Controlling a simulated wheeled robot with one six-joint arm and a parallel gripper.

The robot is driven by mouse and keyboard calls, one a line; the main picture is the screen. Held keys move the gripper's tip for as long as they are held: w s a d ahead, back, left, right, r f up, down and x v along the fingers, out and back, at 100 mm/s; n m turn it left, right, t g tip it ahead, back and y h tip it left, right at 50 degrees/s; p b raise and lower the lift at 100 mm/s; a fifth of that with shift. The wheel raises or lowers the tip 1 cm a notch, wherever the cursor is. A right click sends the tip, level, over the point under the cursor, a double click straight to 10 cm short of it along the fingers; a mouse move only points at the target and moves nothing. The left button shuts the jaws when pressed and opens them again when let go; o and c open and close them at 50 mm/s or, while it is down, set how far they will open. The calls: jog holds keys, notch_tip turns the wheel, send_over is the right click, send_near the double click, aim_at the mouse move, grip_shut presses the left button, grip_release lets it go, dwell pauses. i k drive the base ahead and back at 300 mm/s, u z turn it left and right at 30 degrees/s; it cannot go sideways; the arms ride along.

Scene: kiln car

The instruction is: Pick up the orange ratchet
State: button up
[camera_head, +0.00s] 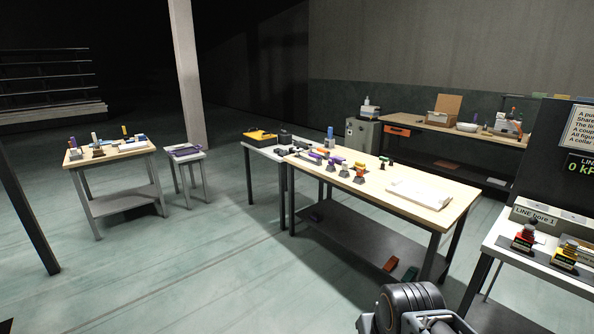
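I cannot single out the orange ratchet with certainty; the small tools are too far off to tell apart. A dark, rounded part of my arm shows at the bottom edge, in front of the middle table. My gripper's fingers do not show, and nothing held is visible.
A small table (120,154) and a stool (187,158) stand at the left, near a pillar (186,70). A grey bench (535,254) is close at the right. A long bench (440,128) stands behind.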

aim_at(318, 150)
jog(key=u, duration=0.4)
jog(key=i, duration=4.4)
jog(key=z, duration=1.05)
jog(key=i, duration=0.7)
jog(key=z, duration=0.1)
